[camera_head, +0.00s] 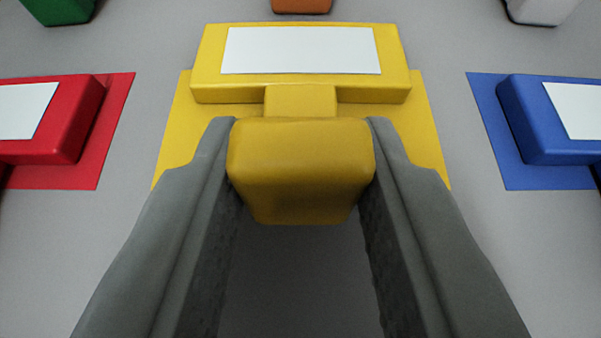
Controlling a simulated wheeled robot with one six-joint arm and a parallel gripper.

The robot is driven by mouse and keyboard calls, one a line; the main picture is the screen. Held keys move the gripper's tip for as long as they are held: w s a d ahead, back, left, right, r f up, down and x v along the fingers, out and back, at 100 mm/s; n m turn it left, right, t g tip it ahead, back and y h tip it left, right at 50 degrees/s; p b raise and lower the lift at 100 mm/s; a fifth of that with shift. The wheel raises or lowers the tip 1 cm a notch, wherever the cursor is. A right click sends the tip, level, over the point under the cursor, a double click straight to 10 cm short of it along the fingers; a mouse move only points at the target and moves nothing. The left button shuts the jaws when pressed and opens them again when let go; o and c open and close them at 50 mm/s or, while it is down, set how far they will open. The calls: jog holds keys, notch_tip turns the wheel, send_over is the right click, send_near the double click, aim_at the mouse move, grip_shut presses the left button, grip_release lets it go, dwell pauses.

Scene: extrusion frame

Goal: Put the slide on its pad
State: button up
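A yellow slide (205,70) with a white label on top is in the upper middle of the view. A short neck joins it to a rounded yellow handle (301,165) nearer to me. My gripper (301,125) has one grey finger against each side of the handle and looks shut on it. A flat yellow pad (425,130) lies under the slide and shows to its left, right and near side. The slide is roughly centred left to right over the pad, towards its far edge. I cannot tell whether it touches the pad.
A red block (75,140) with a white label sits on a red pad (112,125) at left. A blue block (530,125) sits on a blue pad (490,110) at right. Green (62,10), orange (301,5) and pale grey (540,10) pieces show at the top edge. Bare grey surface lies between.

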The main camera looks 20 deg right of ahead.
jog(key=o, duration=0.4)
jog(key=shift+o, duration=0.2)
jog(key=shift+s+r, duration=0.1)
jog(key=shift+r, duration=0.1)
jog(key=v, duration=1.1)
jog(key=shift+s, duration=0.3)
jog(key=shift+a+r, duration=0.15)
